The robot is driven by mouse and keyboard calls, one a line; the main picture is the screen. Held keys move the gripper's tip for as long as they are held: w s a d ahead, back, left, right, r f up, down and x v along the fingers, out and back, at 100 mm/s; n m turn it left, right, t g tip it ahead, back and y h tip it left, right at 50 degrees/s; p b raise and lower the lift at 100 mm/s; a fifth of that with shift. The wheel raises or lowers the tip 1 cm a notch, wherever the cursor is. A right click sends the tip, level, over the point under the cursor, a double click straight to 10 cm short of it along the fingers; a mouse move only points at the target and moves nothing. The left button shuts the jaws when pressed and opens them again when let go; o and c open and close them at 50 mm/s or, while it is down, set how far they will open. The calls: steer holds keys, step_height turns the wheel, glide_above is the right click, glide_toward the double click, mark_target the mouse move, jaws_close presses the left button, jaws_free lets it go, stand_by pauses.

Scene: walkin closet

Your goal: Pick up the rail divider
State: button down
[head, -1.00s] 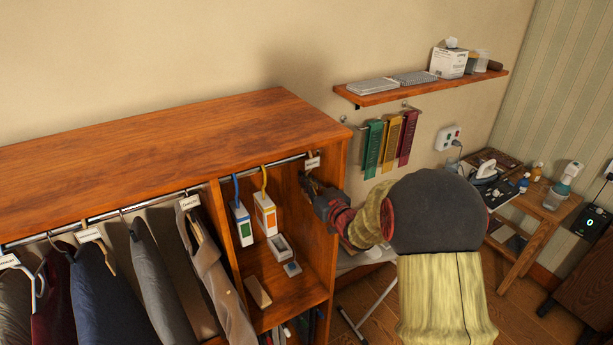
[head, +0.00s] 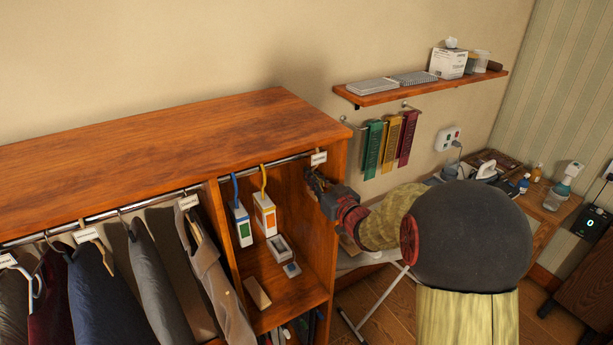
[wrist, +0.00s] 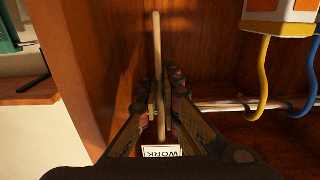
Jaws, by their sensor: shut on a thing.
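The rail divider (wrist: 157,45) is a thin pale wooden piece with a white tag reading WORK (wrist: 162,151). My gripper (wrist: 161,80) is shut on it, with one finger on each side. In the head view, its white tag (head: 318,158) shows at the right end of the metal rail (head: 285,159), just above my gripper (head: 316,181) inside the right wardrobe bay. In the wrist view the rail (wrist: 225,104) runs in from the right and passes behind a finger. I cannot tell whether the divider still touches the rail.
The wardrobe's right side panel (head: 338,190) stands close beside my gripper. Two boxes hang on blue and yellow hooks (head: 263,180) to the left. Small boxes (head: 257,292) lie on the bay floor. Clothes (head: 160,280) and other tagged dividers fill the left bay.

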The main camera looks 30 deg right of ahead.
steer(key=s, duration=1.4)
steer(key=shift+s+d+b, duration=0.25)
steer(key=shift+b, duration=0.15)
steer(key=shift+r, duration=0.1)
